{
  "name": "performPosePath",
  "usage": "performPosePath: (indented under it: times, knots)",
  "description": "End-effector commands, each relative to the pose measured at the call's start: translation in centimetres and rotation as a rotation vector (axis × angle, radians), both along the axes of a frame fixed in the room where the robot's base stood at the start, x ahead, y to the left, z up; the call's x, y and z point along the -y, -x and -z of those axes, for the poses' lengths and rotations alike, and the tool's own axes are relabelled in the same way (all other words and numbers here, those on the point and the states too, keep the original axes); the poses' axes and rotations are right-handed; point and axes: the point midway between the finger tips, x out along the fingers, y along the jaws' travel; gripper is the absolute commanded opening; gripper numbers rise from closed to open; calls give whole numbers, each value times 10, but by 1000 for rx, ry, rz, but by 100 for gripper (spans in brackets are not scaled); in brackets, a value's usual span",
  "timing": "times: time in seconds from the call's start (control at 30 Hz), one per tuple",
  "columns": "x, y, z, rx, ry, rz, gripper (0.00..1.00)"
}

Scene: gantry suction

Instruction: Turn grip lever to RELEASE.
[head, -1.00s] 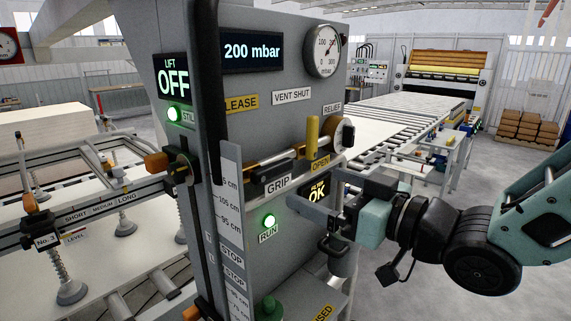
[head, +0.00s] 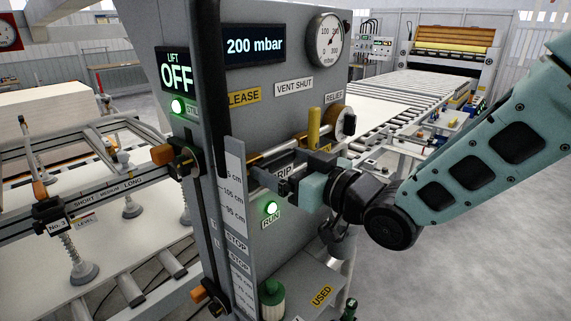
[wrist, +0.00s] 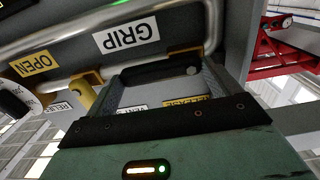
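The grip lever is a dark bar with a black handle (wrist: 158,72) on the grey panel, beside the GRIP label (wrist: 127,35), which looks upside down in the wrist view. My gripper (head: 270,170) is at the lever in the head view, mostly covering the lever and part of the GRIP label (head: 283,172). In the wrist view its fingers stand apart, with the handle lying between them. I cannot tell whether either finger touches it. The yellow RELEASE label (head: 245,96) is higher on the panel, partly hidden by a black upright.
A yellow handle (head: 313,127) and a round relief knob (head: 342,123) sit just right of the lever. A metal pipe (wrist: 60,45) runs close by. A gauge (head: 328,40) and displays are above. Suction cups (head: 83,272) stand at left; open floor lies at right.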

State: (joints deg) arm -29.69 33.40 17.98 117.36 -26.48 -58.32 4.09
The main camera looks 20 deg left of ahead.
Motion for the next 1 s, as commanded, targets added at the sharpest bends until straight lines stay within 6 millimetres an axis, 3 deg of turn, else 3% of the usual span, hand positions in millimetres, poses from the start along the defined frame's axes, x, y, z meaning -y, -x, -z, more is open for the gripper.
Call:
performPosePath:
  times: [0.03, 0.1, 0.57, 1.0]
  knots:
    - [0, 0, 0, 0, 0, 0, 64]
    - [0, 0, 0, 0, 0, 0, 48]
    - [0, 1, 1, 120, 48, -1, 48]
    - [-2, 6, -9, 484, 196, 1, 48]
